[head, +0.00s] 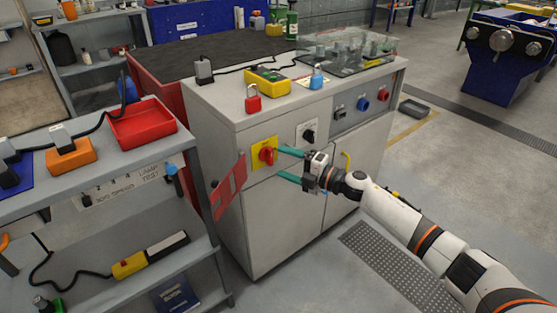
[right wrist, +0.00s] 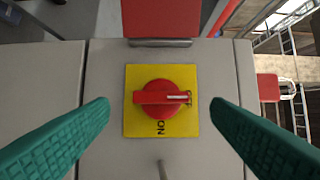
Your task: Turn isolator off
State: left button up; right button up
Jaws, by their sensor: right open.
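The isolator is a red rotary knob (head: 266,154) on a yellow plate (head: 256,160) on the grey cabinet's front. In the right wrist view the knob (right wrist: 150,98) is centred, its bar lying level with a white mark at the right end. "ON" is printed sideways on the plate (right wrist: 135,75) below the knob; a small label by the white mark is partly covered and unreadable. My right gripper (head: 280,164) is open, its teal fingers pointing at the knob. In the wrist view the fingers (right wrist: 160,108) lie either side, apart from the knob. My left gripper is out of view.
A black knob (head: 308,135) sits right of the isolator. A red padlock (head: 253,104) and a blue padlock (head: 317,82) stand on the cabinet top (head: 222,101). A red hanging panel (head: 230,187) is left of the isolator. A shelf with a red tray (head: 142,126) stands at left.

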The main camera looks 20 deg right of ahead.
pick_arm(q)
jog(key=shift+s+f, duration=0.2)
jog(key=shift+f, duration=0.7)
pick_arm(e)
jog(key=v, duration=0.8)
jog(key=shift+s+d, duration=0.25)
jog(key=shift+s, duration=0.05)
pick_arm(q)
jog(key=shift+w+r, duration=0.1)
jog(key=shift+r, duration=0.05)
pick_arm(e)
jog(key=shift+f, duration=0.1)
